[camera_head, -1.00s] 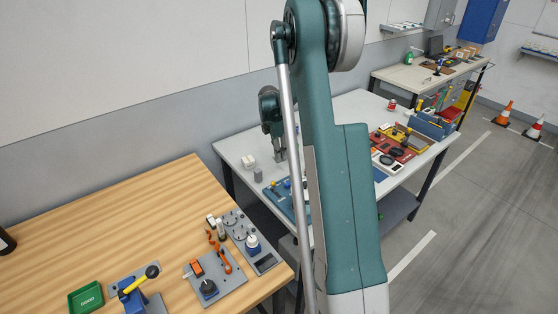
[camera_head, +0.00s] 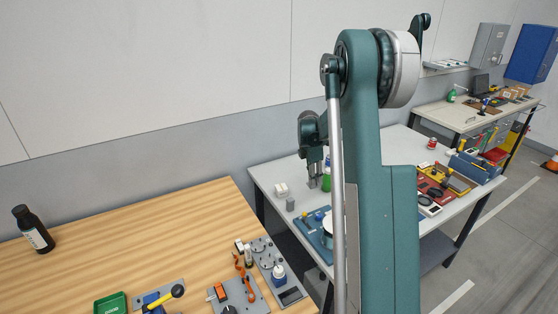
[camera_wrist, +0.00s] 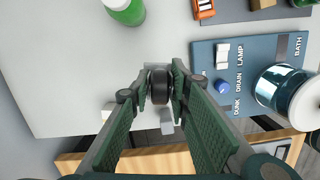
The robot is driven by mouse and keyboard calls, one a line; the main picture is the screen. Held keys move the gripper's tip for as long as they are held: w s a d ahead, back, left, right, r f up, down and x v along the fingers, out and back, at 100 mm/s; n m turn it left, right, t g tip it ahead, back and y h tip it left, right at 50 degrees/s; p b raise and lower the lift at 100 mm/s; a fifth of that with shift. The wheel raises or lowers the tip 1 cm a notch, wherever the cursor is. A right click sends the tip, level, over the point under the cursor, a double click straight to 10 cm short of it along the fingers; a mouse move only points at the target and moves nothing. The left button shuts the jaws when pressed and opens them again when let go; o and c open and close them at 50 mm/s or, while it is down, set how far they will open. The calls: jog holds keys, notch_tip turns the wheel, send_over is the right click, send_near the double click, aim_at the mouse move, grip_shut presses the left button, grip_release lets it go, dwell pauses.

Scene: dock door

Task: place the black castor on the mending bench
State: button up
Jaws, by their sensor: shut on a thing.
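The black castor (camera_wrist: 160,86) is gripped between the two green fingers of my gripper (camera_wrist: 161,78) in the wrist view. In the head view my gripper (camera_head: 314,182) hangs at the back left of the pale grey bench (camera_head: 270,173). The castor is not clear there, and I cannot tell whether it touches the bench top. A wooden bench (camera_head: 150,225) stands to the left. No label shows which bench is the mending bench.
A green bottle (camera_wrist: 124,8) stands close to my gripper. A white block (camera_head: 281,190) and a small grey piece (camera_head: 290,204) are left of it. A blue panel (camera_wrist: 235,75) with switches lies to the right. Another bench (camera_head: 460,112) stands farther back.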

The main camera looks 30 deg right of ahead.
jog(key=shift+a, duration=0.1)
jog(key=a+f+m+b, duration=0.1)
jog(key=a+m, duration=0.4)
jog(key=a, duration=0.8)
jog(key=a+f+m+g+y+b, duration=0.1)
jog(key=a+f+m, duration=0.3)
jog(key=a, duration=1)
jog(key=a+f+m+b, duration=0.2)
jog(key=a+m, duration=0.4)
jog(key=a, duration=0.7)
jog(key=shift+a+f+m+g+y, duration=0.2)
jog(key=shift+f+m+g+y, duration=0.1)
jog(key=shift+f+y, duration=0.1)
jog(key=shift+s+a+f+m, duration=0.1)
jog(key=shift+s+a+m, duration=0.2)
jog(key=shift+a, duration=0.4)
jog(key=shift+w, duration=0.1)
